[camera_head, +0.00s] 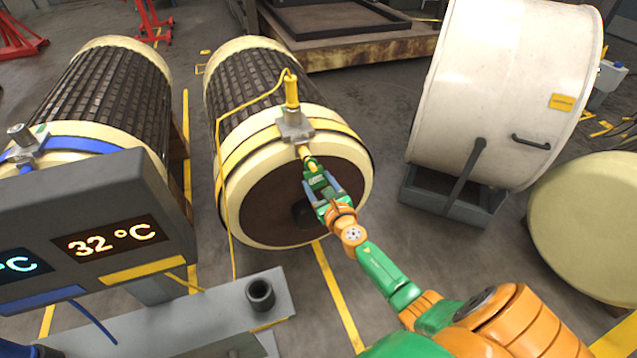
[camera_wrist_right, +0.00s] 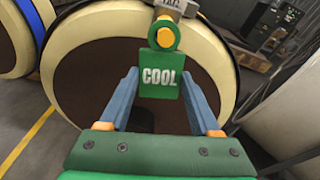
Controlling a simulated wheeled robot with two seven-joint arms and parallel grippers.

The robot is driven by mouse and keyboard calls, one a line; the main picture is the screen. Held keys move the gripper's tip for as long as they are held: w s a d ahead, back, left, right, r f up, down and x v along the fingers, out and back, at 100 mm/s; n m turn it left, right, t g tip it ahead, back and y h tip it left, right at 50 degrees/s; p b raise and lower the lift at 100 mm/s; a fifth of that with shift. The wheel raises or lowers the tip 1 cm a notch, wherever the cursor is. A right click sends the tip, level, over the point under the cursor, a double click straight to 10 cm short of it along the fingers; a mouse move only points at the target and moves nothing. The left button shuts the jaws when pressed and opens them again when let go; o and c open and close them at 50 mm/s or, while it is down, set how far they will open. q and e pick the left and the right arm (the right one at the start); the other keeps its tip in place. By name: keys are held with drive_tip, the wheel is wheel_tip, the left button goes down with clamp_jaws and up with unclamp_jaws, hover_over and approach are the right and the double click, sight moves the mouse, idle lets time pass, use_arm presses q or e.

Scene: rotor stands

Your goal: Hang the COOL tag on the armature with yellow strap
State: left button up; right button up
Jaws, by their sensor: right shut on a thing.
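The armature with the yellow strap (camera_head: 247,144) lies in the middle of the head view, its round brown end facing me. A metal bracket (camera_head: 295,127) sits on its strap, with a yellow peg (camera_head: 304,153) pointing towards me. My right gripper (camera_head: 322,190) is shut on the green COOL tag (camera_wrist_right: 161,81), just below the peg. The tag hangs upright, lettering facing the wrist camera. My left gripper is not in view.
An armature with a blue strap (camera_head: 85,142) lies at left. A display panel (camera_head: 90,225) reads 32 °C above a yellow strip. A grey stand with a dark cup (camera_head: 260,293) is below. A large white drum (camera_head: 500,90) stands at right.

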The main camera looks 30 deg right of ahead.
drive_tip(key=o, duration=1.5)
drive_tip(key=shift+f, duration=0.1)
drive_tip(key=shift+p+v, duration=0.55)
drive_tip(key=shift+v, duration=0.5)
drive_tip(key=shift+p+v, duration=0.3)
drive_tip(key=shift+v, duration=0.8)
drive_tip(key=shift+p+v, duration=0.4)
drive_tip(key=shift+v, duration=2.05)
drive_tip(key=shift+w, duration=0.1)
